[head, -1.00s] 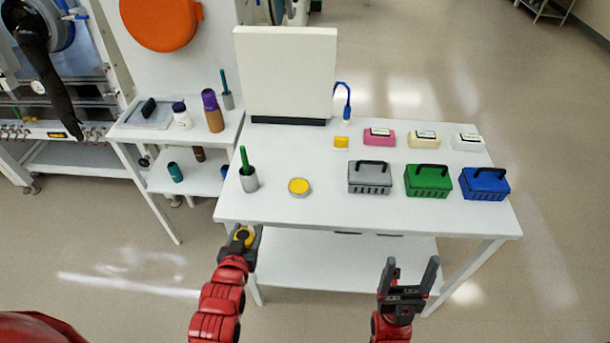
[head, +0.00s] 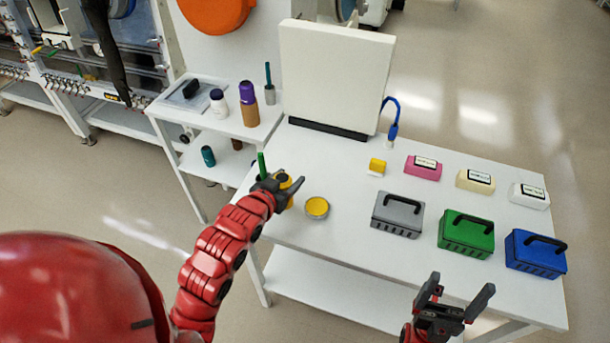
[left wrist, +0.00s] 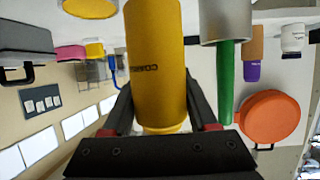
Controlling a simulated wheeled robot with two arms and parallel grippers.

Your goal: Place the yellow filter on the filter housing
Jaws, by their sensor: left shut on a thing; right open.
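My left gripper (head: 282,187) is shut on the yellow filter (left wrist: 155,62), a yellow cylinder with dark lettering. In the head view most of the filter (head: 286,179) is hidden by the gripper. A low round dish with a yellow top and grey rim (head: 317,207), which looks like the filter housing, sits on the white table, just right of the gripper and apart from it. Its yellow face also shows at the upper left of the left wrist view (left wrist: 90,8). My right gripper (head: 455,297) is open and empty at the table's front edge.
A grey cup (left wrist: 226,20) with a green stick (head: 261,164) stands close beside the held filter. Grey (head: 397,215), green (head: 466,234) and blue (head: 535,254) boxes stand to the right. A white panel (head: 335,75) stands behind. The table between dish and panel is clear.

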